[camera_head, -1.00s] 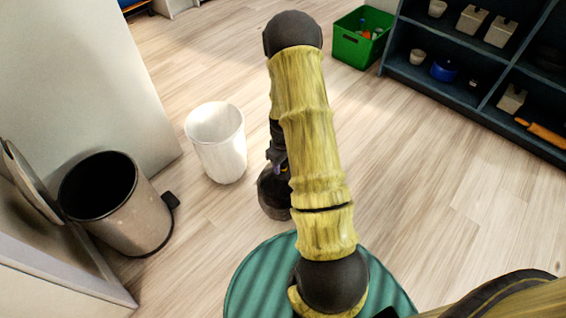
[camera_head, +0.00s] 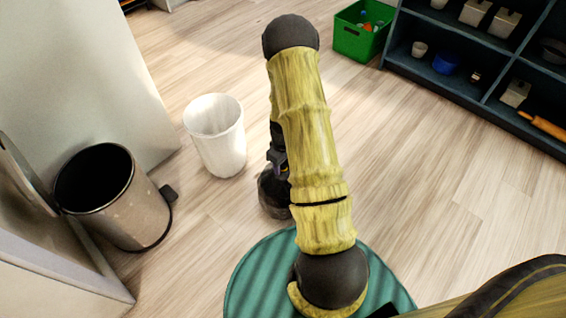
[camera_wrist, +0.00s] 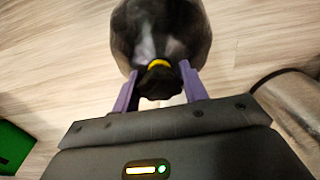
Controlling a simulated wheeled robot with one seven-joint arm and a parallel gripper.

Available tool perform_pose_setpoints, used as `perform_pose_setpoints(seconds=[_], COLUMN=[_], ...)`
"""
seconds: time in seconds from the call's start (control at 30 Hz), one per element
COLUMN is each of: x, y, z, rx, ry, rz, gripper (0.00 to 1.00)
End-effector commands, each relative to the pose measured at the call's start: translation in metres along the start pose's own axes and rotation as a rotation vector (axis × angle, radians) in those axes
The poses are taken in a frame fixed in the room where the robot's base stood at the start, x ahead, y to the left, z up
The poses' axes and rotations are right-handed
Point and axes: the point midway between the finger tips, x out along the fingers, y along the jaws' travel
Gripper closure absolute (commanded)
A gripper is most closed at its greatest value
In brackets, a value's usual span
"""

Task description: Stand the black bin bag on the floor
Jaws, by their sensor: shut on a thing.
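The black bin bag (camera_wrist: 160,32) hangs below my gripper (camera_wrist: 160,88) in the wrist view. Its neck is tied with a yellow band, and the purple fingers are shut on the dark gathered top. In the head view the bag (camera_head: 272,195) is partly hidden behind my arm, low over the wood floor (camera_head: 440,190). I cannot tell whether its base touches the floor. My gripper (camera_head: 278,160) is also mostly hidden by the arm there.
A white bin (camera_head: 222,150) stands left of the bag. A steel pedal bin (camera_head: 135,215) with its lid open stands further left. A green crate (camera_head: 358,40) and dark shelving (camera_head: 440,85) are at the upper right. The floor right of my arm is clear.

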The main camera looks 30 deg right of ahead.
Motion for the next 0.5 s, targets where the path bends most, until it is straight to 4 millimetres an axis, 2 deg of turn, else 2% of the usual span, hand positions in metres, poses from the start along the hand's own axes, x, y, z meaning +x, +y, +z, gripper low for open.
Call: perform_pose_setpoints(seconds=[0.07, 0.1, 0.2, 0.5], x=[0.0007, 0.0021, 0.0019, 0.0008], y=[0.0006, -0.0001, -0.0001, -0.0001], z=[-0.0008, 0.0, 0.0, 0.0], rx=[0.0, 0.0, 0.0, 0.0], ry=[0.002, 0.0, 0.0, 0.0], rz=[0.001, 0.0, 0.0, 0.0], gripper=[1.0, 0.53, 0.35, 0.35])
